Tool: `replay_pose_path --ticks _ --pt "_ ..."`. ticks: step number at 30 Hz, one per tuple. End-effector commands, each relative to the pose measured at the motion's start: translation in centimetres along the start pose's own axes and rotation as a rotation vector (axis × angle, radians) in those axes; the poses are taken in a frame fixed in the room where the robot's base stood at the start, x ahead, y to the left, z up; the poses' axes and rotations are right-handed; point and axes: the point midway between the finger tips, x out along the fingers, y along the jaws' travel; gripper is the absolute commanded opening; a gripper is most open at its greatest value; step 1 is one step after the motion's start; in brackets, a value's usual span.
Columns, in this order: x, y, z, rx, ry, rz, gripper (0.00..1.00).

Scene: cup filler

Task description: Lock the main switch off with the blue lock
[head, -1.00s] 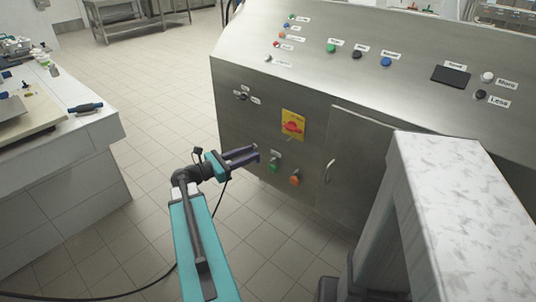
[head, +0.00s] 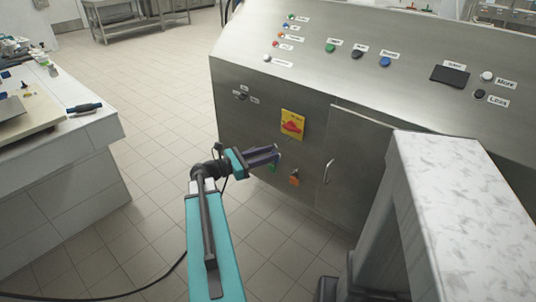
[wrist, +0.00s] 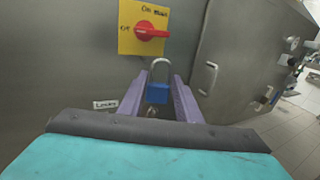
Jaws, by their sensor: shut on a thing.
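The main switch (head: 292,124) is a red rotary handle on a yellow plate on the steel cabinet front. In the wrist view the red handle (wrist: 151,31) lies roughly level, with "Off" written to its left and "On" above. My gripper (head: 279,153) is in front of the cabinet, below and slightly left of the switch. In the wrist view its purple fingers (wrist: 158,92) are shut on the blue lock (wrist: 157,92). The lock is upright, its metal shackle (wrist: 160,68) pointing up, just below the yellow plate and apart from the handle. The lock is hidden in the head view.
A green button (head: 273,167) and an orange button (head: 294,180) sit below the switch. A cabinet door with a handle (head: 328,172) is to the right. A white-topped block (head: 450,165) stands near right.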

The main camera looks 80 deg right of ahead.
Motion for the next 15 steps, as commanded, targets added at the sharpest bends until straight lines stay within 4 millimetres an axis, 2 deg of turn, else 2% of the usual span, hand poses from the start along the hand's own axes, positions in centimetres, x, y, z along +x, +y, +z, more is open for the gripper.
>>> replay_pose_path --ticks 15 --pt "1.7 0.8 -0.2 0.000 -0.001 -0.001 0.03"
